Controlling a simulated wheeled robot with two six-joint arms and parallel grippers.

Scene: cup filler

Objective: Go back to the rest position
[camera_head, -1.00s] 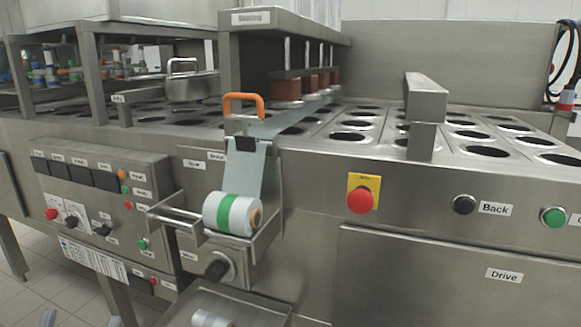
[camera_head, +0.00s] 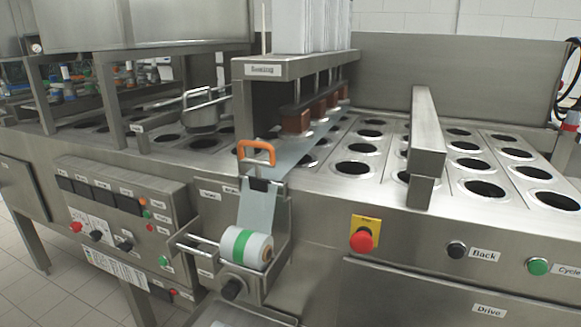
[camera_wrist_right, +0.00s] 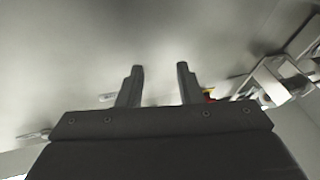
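My right gripper (camera_wrist_right: 160,72) shows in the right wrist view with its two fingers apart and nothing between them. It faces a plain grey metal surface. Neither of my grippers shows in the head view. The cup filler machine stands ahead, with a sealing station (camera_head: 290,68) and a film roll (camera_head: 245,248) with a green band on its front. An orange handle (camera_head: 257,150) sits above the roll, and film runs up from the roll to it.
A red stop button (camera_head: 361,240), a black Back button (camera_head: 456,249) and a green Cycle button (camera_head: 537,266) are on the front. A control panel (camera_head: 115,205) juts out at left. Rows of empty cup holes (camera_head: 353,168) fill the top. Tiled floor (camera_head: 60,290) shows at lower left.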

